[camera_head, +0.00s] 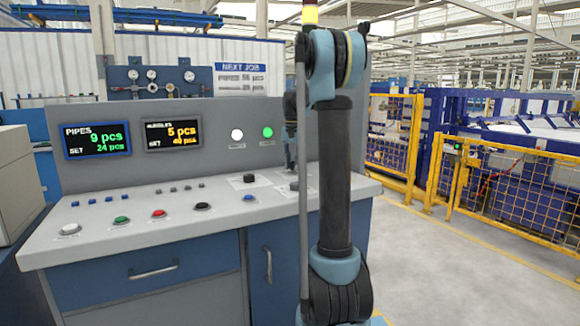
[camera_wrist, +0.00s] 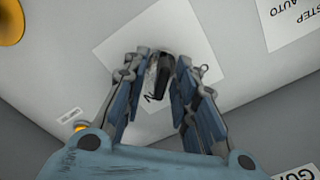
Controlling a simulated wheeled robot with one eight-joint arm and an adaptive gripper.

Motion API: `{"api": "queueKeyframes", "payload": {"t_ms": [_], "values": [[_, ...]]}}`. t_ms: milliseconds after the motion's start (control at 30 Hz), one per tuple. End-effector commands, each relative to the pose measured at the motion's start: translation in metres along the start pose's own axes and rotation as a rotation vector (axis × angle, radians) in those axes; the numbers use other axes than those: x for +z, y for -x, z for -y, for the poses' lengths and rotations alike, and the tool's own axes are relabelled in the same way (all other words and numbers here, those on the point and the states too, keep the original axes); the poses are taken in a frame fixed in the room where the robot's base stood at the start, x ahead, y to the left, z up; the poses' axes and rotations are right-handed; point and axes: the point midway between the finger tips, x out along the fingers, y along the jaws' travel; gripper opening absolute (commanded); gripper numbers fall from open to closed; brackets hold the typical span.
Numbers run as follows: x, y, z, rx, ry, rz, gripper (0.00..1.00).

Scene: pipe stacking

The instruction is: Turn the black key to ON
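The black key (camera_wrist: 162,74) stands on a pale square plate (camera_wrist: 120,48) in the wrist view. My gripper (camera_wrist: 163,62) has one finger on each side of the key. The fingers stand apart, with narrow gaps beside the key, and no firm contact is clear. In the head view my gripper (camera_head: 291,160) points down close over the right end of the control panel (camera_head: 130,240). My arm hides part of that area, and the key cannot be made out there. The key's ON marking cannot be read.
A black knob (camera_head: 250,178) sits left of my gripper. The upright back panel (camera_head: 225,110) carries two displays and lamps. A yellow knob (camera_wrist: 8,20) and a label (camera_wrist: 290,18) show in the wrist view.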

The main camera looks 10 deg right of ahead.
Motion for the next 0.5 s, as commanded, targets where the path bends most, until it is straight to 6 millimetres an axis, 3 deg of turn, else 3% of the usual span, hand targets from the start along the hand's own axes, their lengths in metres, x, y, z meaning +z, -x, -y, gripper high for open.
{"api": "queueKeyframes", "payload": {"t_ms": [333,500], "values": [[0.000,0.002,0.001,-0.001,0.002,0.000,0.29],[0.000,0.020,0.001,-0.001,0.002,0.000,0.29]]}}
